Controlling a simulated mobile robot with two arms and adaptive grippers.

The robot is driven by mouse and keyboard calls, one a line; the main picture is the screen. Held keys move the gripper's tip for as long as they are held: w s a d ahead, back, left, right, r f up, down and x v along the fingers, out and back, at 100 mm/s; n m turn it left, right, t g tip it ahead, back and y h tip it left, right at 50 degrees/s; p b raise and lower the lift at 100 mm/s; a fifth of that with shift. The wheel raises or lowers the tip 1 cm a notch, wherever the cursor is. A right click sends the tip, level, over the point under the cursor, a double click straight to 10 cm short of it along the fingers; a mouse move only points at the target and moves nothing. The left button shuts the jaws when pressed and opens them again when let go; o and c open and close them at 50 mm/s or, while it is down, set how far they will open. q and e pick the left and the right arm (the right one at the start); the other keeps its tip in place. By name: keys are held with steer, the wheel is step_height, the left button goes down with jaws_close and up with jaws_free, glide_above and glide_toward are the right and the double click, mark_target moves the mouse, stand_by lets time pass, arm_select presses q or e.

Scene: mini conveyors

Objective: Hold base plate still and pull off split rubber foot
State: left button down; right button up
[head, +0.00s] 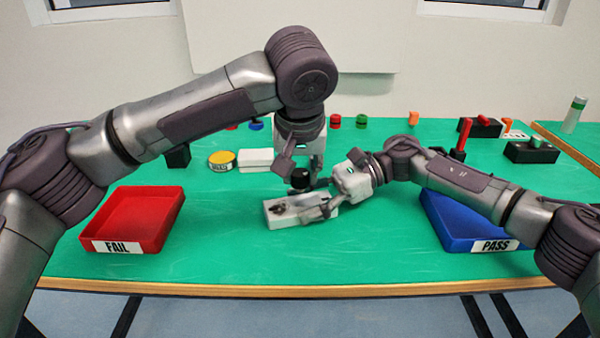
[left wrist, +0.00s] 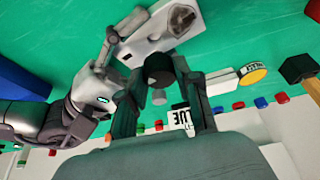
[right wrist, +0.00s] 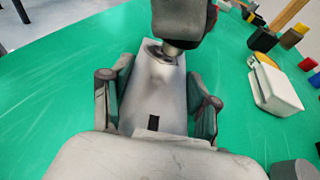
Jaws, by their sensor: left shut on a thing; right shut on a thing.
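The white base plate (head: 275,222) lies on the green table, with a dark ragged patch (left wrist: 183,20) on its top near one end. My right gripper (head: 325,207) is shut across the plate's other end; the right wrist view shows its fingers along both sides of the plate (right wrist: 155,90). My left gripper (head: 302,184) points down and is shut on a black cylindrical rubber foot (left wrist: 158,66). In the head view the foot (head: 299,177) appears at the plate's far side. I cannot tell whether it touches the plate; my left gripper partly hides this end in the right wrist view.
A red FAIL tray (head: 125,246) stands left and a blue PASS tray (head: 440,222) right. A white box (head: 257,158) and a yellow-topped tin (head: 221,158) lie behind the plate. Several small coloured parts line the back. The table front is clear.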

steer(key=o, duration=0.9)
steer(key=shift+o, duration=0.2)
